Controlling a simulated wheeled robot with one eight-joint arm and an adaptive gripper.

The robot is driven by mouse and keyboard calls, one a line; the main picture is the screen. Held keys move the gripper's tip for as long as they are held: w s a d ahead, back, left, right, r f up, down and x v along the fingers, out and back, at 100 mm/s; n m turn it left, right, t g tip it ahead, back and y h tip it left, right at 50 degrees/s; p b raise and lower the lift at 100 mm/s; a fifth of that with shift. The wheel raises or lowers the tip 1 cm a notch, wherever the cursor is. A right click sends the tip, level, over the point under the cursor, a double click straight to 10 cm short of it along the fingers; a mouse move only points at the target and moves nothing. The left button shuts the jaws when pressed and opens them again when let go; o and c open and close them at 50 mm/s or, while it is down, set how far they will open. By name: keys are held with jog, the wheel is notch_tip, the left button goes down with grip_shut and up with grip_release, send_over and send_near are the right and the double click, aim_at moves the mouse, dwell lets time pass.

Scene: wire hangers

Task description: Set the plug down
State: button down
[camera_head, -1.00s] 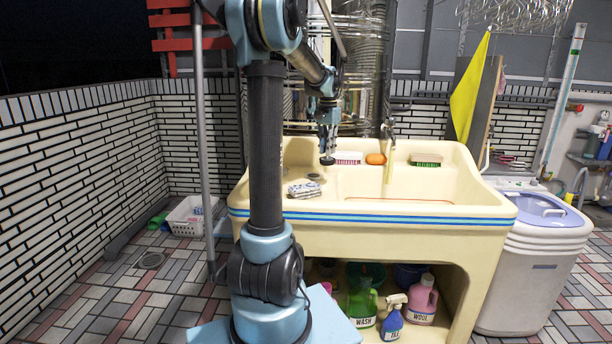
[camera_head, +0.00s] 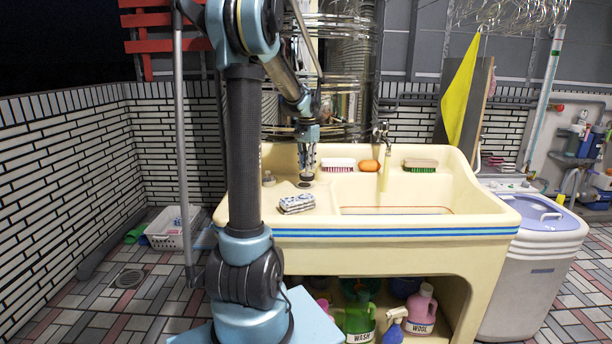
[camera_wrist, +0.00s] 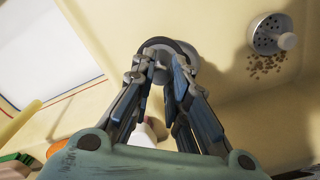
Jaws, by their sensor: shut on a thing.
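The plug (camera_head: 306,177) is a small dark disc at the tip of my gripper (camera_head: 307,168). My gripper points down and is shut on the plug, at the left part of the cream sink's ledge (camera_head: 335,183). In the wrist view, my gripper's fingertips (camera_wrist: 163,66) close on the plug (camera_wrist: 165,45), and they hide part of it. A grey round drain fitting (camera_head: 304,185) shows just below the plug. I cannot tell whether the plug touches the surface under it.
A wrapped block (camera_head: 297,203) lies in front. A pink-and-white brush (camera_head: 338,164), orange soap (camera_head: 368,166) and a green brush (camera_head: 420,165) line the back ledge, near the tap (camera_head: 382,150). The basin lies right.

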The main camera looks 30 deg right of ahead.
aim_at(307, 175)
jog(key=shift+a+f, duration=0.1)
jog(key=shift+f, duration=1.9)
jog(key=shift+f, duration=0.1)
jog(key=c, duration=1.6)
grip_release()
jog(key=shift+o, duration=0.2)
jog(key=shift+s, duration=0.1)
notch_tip(307, 175, up, 12)
jog(key=shift+r, duration=0.15)
